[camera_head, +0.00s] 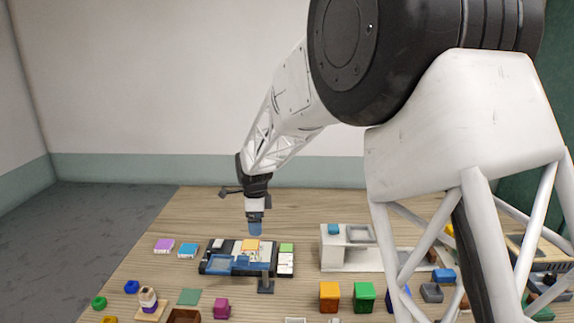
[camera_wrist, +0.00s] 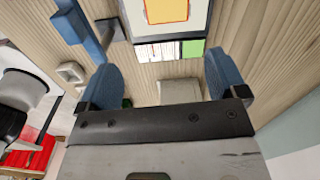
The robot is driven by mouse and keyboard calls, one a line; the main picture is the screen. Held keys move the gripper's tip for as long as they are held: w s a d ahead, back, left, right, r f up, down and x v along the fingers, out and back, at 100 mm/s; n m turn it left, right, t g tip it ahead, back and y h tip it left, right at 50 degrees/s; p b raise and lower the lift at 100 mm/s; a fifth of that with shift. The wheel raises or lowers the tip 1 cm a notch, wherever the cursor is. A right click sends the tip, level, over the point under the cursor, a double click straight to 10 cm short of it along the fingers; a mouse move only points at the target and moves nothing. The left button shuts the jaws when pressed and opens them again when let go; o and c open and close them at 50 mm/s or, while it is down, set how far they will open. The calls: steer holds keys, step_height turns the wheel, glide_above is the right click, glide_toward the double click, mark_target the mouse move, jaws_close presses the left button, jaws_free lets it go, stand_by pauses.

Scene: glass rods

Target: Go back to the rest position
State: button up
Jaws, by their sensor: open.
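My gripper (camera_head: 255,230) hangs from my arm above the back of the dark tray on the wooden table. In the wrist view my gripper (camera_wrist: 160,85) shows two blue fingers set wide apart, with nothing between them. It is open and empty. Below and ahead of it in the wrist view lie an orange and white panel (camera_wrist: 167,11) and a green block (camera_wrist: 193,48). The table (camera_head: 330,200) is bare right behind the tray. Part of the right side of the table is hidden by my arm.
The dark tray (camera_head: 207,262) holds blue, orange and white items. A white stand (camera_head: 333,256) is to its right. Orange (camera_head: 329,296) and green (camera_head: 364,296) bins stand at the front. Purple (camera_head: 164,246) and blue (camera_head: 188,251) boxes lie left. The back of the table is clear.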

steer(key=s+d+r+n+t, duration=0.1)
steer(key=s+d+r+n, duration=0.4)
steer(key=s+d, duration=0.45)
steer(key=s+d+r+n, duration=0.3)
steer(key=s+d+r, duration=0.4)
steer(key=s+d, duration=0.25)
steer(key=s+d+n, duration=0.4)
steer(key=s+d, duration=0.2)
steer(key=s, duration=0.6)
steer(key=s+d+n+t, duration=0.1)
steer(key=s+d+n, duration=0.4)
steer(key=s, duration=0.7)
steer(key=shift+s+d+f, duration=0.4)
steer(key=shift+f, duration=0.05)
